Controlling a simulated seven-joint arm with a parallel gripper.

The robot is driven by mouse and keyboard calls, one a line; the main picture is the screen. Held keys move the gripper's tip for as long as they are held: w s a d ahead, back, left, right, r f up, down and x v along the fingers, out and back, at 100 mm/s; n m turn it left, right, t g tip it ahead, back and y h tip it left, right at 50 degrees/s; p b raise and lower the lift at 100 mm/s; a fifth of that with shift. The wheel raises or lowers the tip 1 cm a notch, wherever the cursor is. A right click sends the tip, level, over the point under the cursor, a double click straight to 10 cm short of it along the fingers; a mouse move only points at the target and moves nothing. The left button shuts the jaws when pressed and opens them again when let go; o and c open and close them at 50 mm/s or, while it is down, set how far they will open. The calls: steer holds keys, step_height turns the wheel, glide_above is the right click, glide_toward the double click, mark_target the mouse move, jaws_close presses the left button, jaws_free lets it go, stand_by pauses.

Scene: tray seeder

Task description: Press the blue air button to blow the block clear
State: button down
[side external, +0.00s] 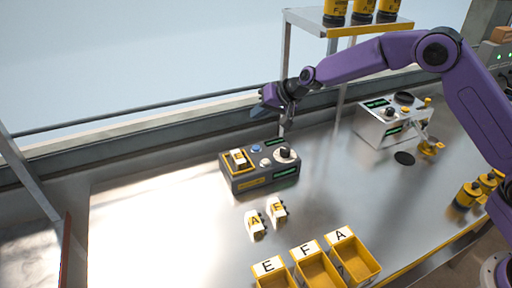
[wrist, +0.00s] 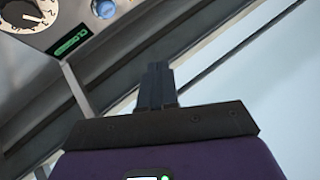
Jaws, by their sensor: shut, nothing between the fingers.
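A dark control box (side external: 262,178) stands on the metal bench in the side view. Its blue button (side external: 256,149) is on top near the back edge; it also shows in the wrist view (wrist: 105,9) at the top, cut by the frame edge. A white block (side external: 239,157) sits in a yellow-framed seat on the left of the box. My gripper (side external: 257,111) is above and behind the box, clear of the button. In the wrist view its dark fingers (wrist: 156,70) are together with nothing between them, and the button lies up and left of them.
Two lettered blocks (side external: 255,224) lie in front. Yellow bins (side external: 318,270) marked E, F and A stand at the front edge. A shelf post (side external: 285,65) rises near my gripper; a white machine (side external: 385,125) stands right.

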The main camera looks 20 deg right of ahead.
mark_target(259, 148)
steer(key=shift+f, duration=0.1)
steer(key=shift+f, duration=4.3)
steer(key=shift+f, duration=0.15)
steer(key=shift+f, duration=0.3)
steer(key=shift+f, duration=0.55)
steer(key=shift+r, duration=0.95)
steer(key=shift+r, duration=0.1)
steer(key=shift+r, duration=2.45)
